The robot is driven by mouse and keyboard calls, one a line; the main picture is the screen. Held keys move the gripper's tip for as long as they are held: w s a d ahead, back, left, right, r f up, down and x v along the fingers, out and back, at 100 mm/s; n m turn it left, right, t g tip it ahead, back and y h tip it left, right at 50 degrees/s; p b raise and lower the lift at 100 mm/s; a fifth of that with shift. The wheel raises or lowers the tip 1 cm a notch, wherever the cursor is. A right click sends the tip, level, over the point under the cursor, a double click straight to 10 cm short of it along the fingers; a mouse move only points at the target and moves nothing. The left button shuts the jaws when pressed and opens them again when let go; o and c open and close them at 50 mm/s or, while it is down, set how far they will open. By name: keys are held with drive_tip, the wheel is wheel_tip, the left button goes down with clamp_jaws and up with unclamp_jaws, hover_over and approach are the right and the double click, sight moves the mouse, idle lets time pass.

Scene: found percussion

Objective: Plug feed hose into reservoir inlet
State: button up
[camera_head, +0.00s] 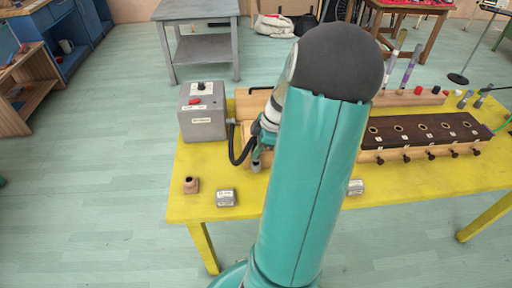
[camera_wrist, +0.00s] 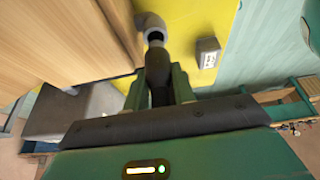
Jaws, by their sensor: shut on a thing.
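My gripper (camera_wrist: 158,86) is shut on the dark feed hose (camera_wrist: 159,94). The hose's grey end (camera_wrist: 156,46) points out past the fingers. In the wrist view this end lines up with the dark mouth of a grey elbow fitting (camera_wrist: 150,24), likely the reservoir inlet. I cannot tell whether the end touches or enters the mouth. In the head view the black hose (camera_head: 235,156) loops from the grey control box (camera_head: 203,112) towards my gripper (camera_head: 258,147), which my arm partly covers. I cannot make out the elbow fitting in the head view.
A labelled grey block (camera_wrist: 207,52) sits beside the fitting. On the yellow table (camera_head: 205,164) stand a small brown holed piece (camera_head: 191,185) and another labelled block (camera_head: 226,197). A long dark-topped wooden rack (camera_head: 425,130) stands at the right. My arm hides the table's middle.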

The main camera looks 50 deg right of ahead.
drive_tip(key=shift+f, duration=1.65)
drive_tip(key=o, duration=1.1)
drive_tip(key=shift+c, duration=0.2)
drive_tip(key=v, duration=1.4)
drive_tip(key=shift+w, duration=0.1)
